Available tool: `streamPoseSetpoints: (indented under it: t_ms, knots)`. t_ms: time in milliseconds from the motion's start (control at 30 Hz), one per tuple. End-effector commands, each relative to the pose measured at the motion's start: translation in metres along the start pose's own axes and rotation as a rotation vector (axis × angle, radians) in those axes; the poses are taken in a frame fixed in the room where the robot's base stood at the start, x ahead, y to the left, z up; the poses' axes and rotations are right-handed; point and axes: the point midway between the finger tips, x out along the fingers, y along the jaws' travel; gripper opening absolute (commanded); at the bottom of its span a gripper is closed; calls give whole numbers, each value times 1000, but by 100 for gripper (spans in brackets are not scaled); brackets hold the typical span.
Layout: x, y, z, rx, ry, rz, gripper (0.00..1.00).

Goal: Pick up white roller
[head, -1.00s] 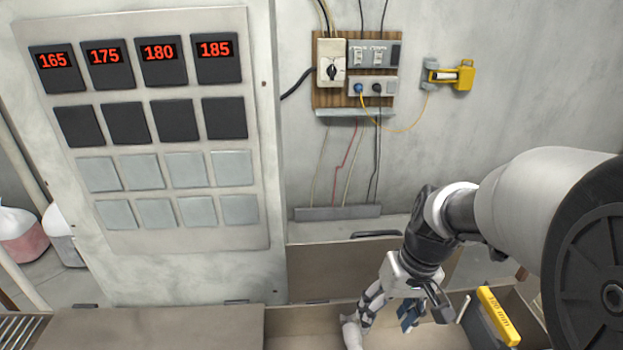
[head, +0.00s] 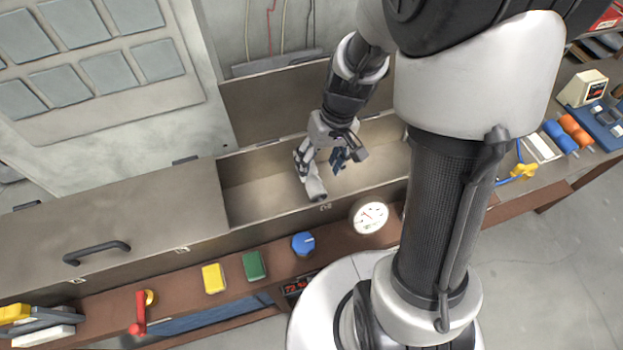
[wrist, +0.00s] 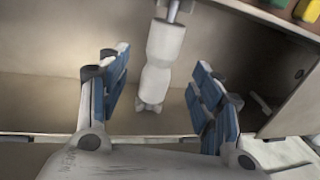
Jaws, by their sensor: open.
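The white roller (head: 315,187) lies in an open brown bin (head: 245,205), near its front wall in the head view. In the wrist view, the roller (wrist: 160,62) appears as a pale, waisted cylinder with a thin metal shaft at its far end. My gripper (head: 321,162) is over the bin, close to the roller. In the wrist view, its blue-padded fingers (wrist: 160,92) are spread wide, with the roller showing between them. I see gaps on both sides and no finger closed on it. My gripper partly hides the roller's rear end in the head view.
A closed lid with a black handle (head: 97,252) lies left of the bin opening. A raised panel (head: 262,108) stands behind it. A front ledge carries a yellow button (head: 213,278), a green button (head: 254,265), a blue knob (head: 303,243) and a round gauge (head: 370,217).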

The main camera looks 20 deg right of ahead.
Motion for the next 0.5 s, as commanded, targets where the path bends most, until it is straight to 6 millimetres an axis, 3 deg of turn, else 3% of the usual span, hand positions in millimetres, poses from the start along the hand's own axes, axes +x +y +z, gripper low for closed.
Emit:
streamPoseSetpoints:
  t_ms: [233,500]
  knots:
    - [16,0,-2,-1,-1,0,59]
    - [54,-1,-6,0,-2,0,59]
